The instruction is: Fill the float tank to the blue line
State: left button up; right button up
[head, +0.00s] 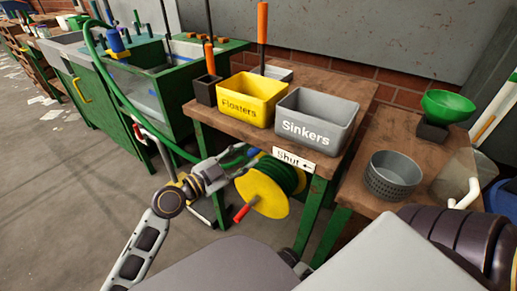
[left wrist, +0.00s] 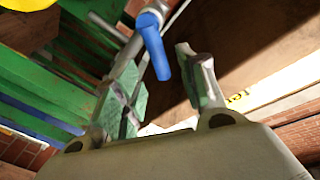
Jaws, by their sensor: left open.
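The float tank (head: 143,95) appears to be the clear-fronted part of the green bench at the left; its water level and blue line are too small to tell. A green hose (head: 121,87) runs from the bench towards a yellow reel (head: 262,193) under the wooden table. My left gripper (head: 243,157) is open below the table's front edge, left of the "Shut" sign (head: 295,160). In the left wrist view, a blue valve lever (left wrist: 157,50) hangs from a grey pipe, between the open fingers (left wrist: 160,85), with gaps showing on both sides. My right gripper does not show.
The table carries a yellow Floaters bin (head: 250,112), a grey Sinkers bin (head: 312,133) and a dark tool holder (head: 207,92). To the right are a grey perforated basket (head: 392,178) and a green bowl (head: 447,105). The floor at left (head: 60,200) is mostly clear.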

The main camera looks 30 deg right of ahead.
aim_at(256, 150)
pick_arm(q)
jog(key=shift+w+d+b, duration=0.2)
jog(key=shift+d, duration=1.3)
jog(key=shift+w+d+b, duration=0.15)
jog(key=shift+w+d, duration=0.05)
jog(key=shift+d, duration=1.3)
grip_shut()
